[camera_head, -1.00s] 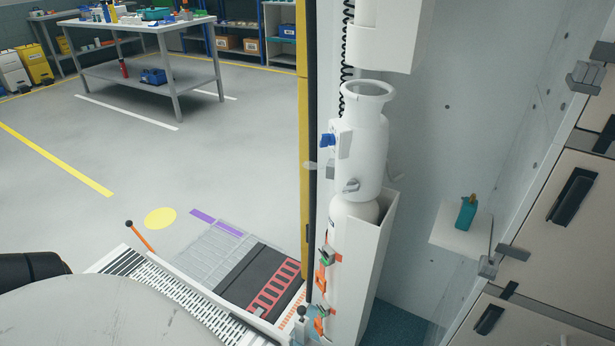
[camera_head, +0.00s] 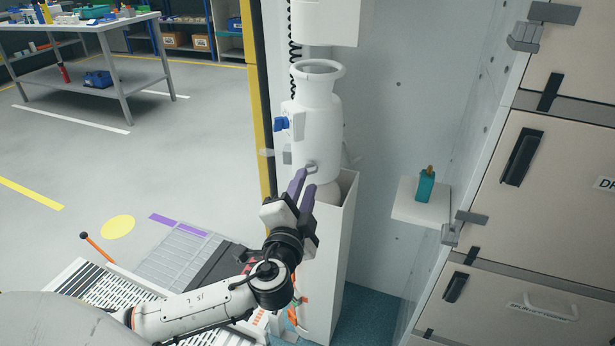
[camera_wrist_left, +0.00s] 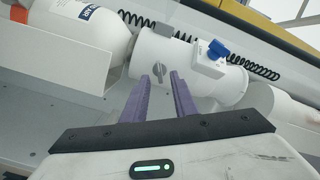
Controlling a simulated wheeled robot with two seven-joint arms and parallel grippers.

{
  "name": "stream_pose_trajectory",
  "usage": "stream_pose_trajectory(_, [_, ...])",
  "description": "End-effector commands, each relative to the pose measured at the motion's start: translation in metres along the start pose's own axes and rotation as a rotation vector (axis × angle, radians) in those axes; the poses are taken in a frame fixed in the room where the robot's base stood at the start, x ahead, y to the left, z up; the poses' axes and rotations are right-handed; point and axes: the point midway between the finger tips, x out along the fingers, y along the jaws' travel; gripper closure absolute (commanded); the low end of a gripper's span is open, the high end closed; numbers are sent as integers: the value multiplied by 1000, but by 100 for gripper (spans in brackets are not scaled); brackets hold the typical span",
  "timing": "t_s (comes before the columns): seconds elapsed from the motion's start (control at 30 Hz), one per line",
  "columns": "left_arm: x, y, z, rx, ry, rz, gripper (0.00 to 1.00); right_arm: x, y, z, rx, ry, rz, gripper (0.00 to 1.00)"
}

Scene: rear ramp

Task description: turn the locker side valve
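A white upright cylinder assembly (camera_head: 318,115) with a flared top stands in a white wall housing. A small grey lever knob (camera_head: 311,168) sits low on its front; it also shows in the left wrist view (camera_wrist_left: 159,72). A blue handle (camera_head: 281,124) sits on the cylinder's left side, also seen in the left wrist view (camera_wrist_left: 217,48). I cannot tell from a label which is the locker side valve. My left gripper (camera_head: 303,184) has purple fingers, spread apart and empty, just below the grey knob. In the left wrist view, the fingertips (camera_wrist_left: 160,84) point at the knob without visibly gripping it. My right gripper is out of view.
Beige lockers (camera_head: 490,200) with dark handles stand at the right. A small white shelf (camera_head: 409,206) holds a teal bottle (camera_head: 426,186). A yellow-edged post (camera_head: 258,100) borders the cylinder's left. Coiled black hoses (camera_wrist_left: 262,74) run behind the cylinder. The floor at left is mostly open.

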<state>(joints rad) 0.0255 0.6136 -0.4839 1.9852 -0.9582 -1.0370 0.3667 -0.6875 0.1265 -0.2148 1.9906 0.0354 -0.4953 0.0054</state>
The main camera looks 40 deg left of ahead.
Motion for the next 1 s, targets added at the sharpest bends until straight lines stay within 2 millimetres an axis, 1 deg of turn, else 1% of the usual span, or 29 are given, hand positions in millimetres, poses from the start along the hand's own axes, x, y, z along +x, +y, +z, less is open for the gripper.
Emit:
stream_pose_trajectory(0.03, [9,-2,-1,1,0,-2,74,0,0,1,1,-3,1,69])
stream_pose_trajectory(0.1, [18,-1,-1,1,1,-1,74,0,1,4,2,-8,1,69])
stream_pose_trajectory(0.2, [27,0,0,0,0,0,74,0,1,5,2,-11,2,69])
stream_pose_trajectory(0.33, [32,0,0,0,0,2,74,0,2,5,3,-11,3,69])
stream_pose_trajectory(0.57, [32,1,0,0,0,2,74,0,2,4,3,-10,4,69])
stream_pose_trajectory(0.67, [32,1,0,0,0,2,89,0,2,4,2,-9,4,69])
stream_pose_trajectory(0.7, [32,1,0,0,0,2,96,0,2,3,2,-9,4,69])
stream_pose_trajectory(0.73, [32,1,0,0,0,3,100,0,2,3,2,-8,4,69])
stream_pose_trajectory(1.0, [32,1,0,8,0,3,100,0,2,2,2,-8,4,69])
